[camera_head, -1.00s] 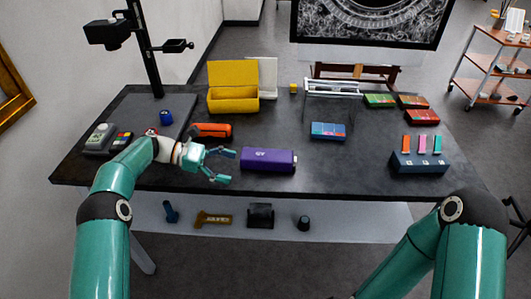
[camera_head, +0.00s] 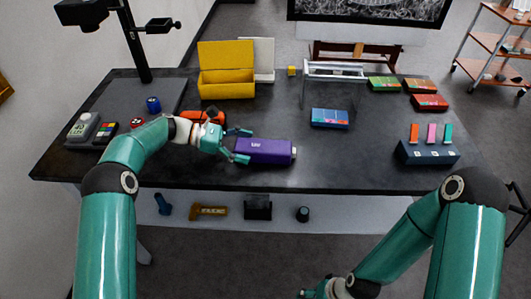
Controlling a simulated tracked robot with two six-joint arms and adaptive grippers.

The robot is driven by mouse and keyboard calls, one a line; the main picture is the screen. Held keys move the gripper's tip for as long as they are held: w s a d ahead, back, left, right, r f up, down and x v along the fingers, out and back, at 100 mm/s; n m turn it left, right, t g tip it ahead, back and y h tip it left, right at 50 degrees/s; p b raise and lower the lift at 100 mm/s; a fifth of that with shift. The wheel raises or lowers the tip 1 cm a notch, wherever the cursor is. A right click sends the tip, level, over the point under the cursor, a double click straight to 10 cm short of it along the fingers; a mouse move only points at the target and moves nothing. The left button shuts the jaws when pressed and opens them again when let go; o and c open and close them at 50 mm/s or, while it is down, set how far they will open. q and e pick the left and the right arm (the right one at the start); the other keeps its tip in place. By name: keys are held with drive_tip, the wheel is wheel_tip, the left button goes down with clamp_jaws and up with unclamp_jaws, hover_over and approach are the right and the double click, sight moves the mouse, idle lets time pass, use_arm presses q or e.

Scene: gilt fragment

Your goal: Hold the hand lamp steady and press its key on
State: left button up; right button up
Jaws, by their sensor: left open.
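An orange tool (camera_head: 205,117) lies just behind my left gripper. Behind are an open yellow box (camera_head: 227,84) and a clear stand (camera_head: 335,70). A blue box (camera_head: 330,119) and a dark block with coloured tabs (camera_head: 428,154) stand right. Table right of the lamp is clear.

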sight(259, 150)
use_arm(q)
drive_tip(key=shift+x, duration=2.05)
drive_tip(key=c, duration=0.6)
drive_tip(key=shift+c, duration=0.3)
drive_tip(key=o, duration=0.9)
drive_tip(key=c, duration=0.9)
drive_tip(key=shift+c, duration=0.2)
